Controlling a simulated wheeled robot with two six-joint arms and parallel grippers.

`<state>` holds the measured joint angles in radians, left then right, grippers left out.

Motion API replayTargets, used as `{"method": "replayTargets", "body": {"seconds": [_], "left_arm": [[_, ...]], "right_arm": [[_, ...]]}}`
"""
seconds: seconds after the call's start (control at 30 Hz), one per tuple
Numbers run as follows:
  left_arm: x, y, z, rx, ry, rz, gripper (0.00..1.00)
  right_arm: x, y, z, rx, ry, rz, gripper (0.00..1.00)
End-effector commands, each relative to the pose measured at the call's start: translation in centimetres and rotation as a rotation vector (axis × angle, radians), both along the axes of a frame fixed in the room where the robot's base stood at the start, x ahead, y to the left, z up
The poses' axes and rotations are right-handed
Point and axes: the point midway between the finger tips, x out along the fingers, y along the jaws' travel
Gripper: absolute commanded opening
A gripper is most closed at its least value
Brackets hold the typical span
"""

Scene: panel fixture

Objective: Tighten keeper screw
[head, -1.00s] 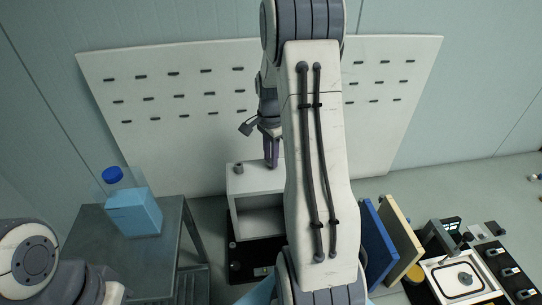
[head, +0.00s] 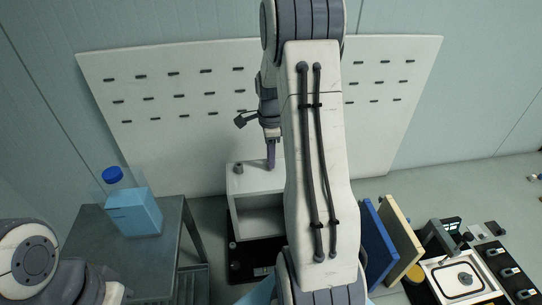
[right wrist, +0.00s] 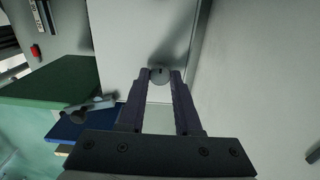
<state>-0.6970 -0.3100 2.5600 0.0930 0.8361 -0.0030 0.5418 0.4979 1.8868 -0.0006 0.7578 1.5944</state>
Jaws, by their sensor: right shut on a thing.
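The keeper screw (right wrist: 159,75) shows in the right wrist view as a round grey head with a dark slot. It sits at the pale top of the white box-shaped fixture (head: 233,203). My right gripper (right wrist: 160,73) is shut on the screw, with a dark purple finger on each side of its head. In the head view my right gripper (head: 271,160) points down at the top of the fixture, and its fingers hide the screw. Part of my left arm shows at the lower left, but its gripper is not in view.
A small grey knob (head: 239,168) stands on the fixture's top, left of the gripper. A white slotted panel (head: 160,140) is behind. A table (head: 92,225) at left bears a blue-capped bottle (head: 135,212). Blue (head: 378,245) and cream (head: 398,228) boards stand at right.

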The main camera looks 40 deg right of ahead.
Motion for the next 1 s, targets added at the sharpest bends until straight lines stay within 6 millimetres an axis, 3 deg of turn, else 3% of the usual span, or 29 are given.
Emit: {"method": "replayTargets", "body": {"seconds": [0.27,0.3,0.37,0.73,0.87,1.0], "left_arm": [[0.0,0.0,0.0,0.0,0.0,0.0,0.0],[0.0,0.0,0.0,0.0,0.0,0.0,0.0],[0.0,0.0,0.0,0.0,0.0,0.0,0.0],[0.0,0.0,-0.2,0.0,0.0,0.0,0.0],[0.0,0.0,-0.8,0.0,0.0,0.001,0.0],[0.0,0.0,-1.6,0.0,0.0,0.002,0.0]], "right_arm": [[0.2,-0.1,0.2,-0.003,-0.007,-0.003,0.0],[0.2,-0.1,0.2,-0.003,-0.007,-0.003,0.44],[0.2,-0.1,0.2,-0.003,-0.006,-0.002,0.62],[0.1,-0.1,0.4,-0.001,-0.004,0.0,0.62],[0.2,-0.1,1.9,-0.004,-0.008,0.0,0.62],[0.2,-0.1,4.7,-0.005,-0.01,-0.001,0.62]]}}
